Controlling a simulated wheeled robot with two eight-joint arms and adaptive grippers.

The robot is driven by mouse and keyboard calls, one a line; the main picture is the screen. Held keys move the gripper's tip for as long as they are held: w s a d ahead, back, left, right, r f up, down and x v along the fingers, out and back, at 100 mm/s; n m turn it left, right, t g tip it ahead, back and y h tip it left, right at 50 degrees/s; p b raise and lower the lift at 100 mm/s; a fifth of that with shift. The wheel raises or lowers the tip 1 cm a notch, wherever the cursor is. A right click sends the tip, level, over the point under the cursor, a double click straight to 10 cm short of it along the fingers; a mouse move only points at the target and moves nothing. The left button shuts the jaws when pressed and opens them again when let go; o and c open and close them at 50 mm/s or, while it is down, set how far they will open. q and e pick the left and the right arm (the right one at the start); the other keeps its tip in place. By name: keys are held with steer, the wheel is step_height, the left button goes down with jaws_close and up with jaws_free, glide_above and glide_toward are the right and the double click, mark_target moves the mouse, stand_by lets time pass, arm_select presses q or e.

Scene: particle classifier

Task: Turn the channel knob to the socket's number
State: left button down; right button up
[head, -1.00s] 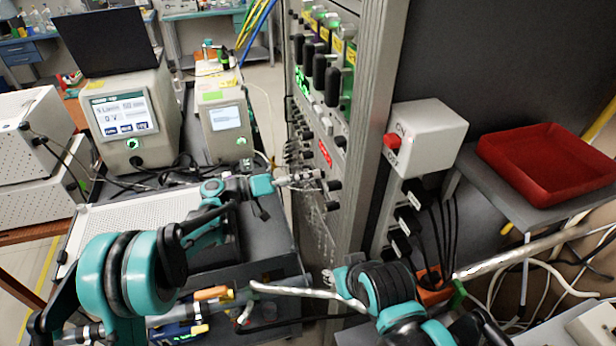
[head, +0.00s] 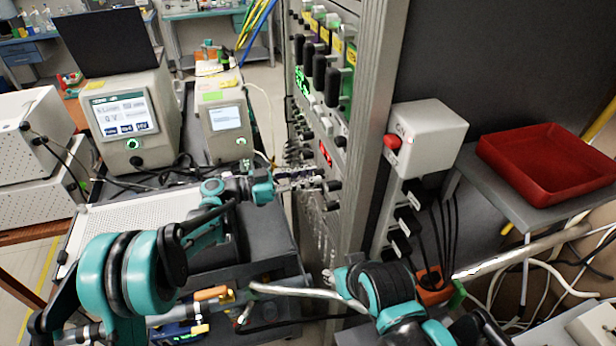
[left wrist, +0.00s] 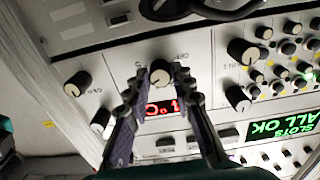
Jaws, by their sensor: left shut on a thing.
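In the left wrist view, a black knob with a pale face (left wrist: 160,74) is on the grey panel between the fingertips of my left gripper (left wrist: 155,80). The fingers are shut on this knob. A red digital display (left wrist: 163,108) lies just beyond it, partly covered by a finger; its digits look turned over and cannot be read surely. In the head view my left gripper (head: 305,182) reaches the front of the instrument rack (head: 330,220), and the knob is hidden there. My right arm shows at the lower right, but its gripper cannot be made out.
More black knobs (left wrist: 242,50) sit close around the held one, and a green "ALL OK" display (left wrist: 285,128) is beside them. In the head view a grey box with a red button (head: 428,135) is on the rack's side. A red tray (head: 545,165) stands on a shelf at right.

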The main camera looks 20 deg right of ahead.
arm_select(q)
steer(key=shift+f+m, duration=0.1)
steer(key=shift+m, duration=0.4)
steer(key=c, duration=1.3)
jaws_free()
steer(key=shift+a, duration=0.1)
steer(key=a, duration=1.1)
steer(key=shift+s+a, duration=0.15)
steer(key=shift+a, duration=0.25)
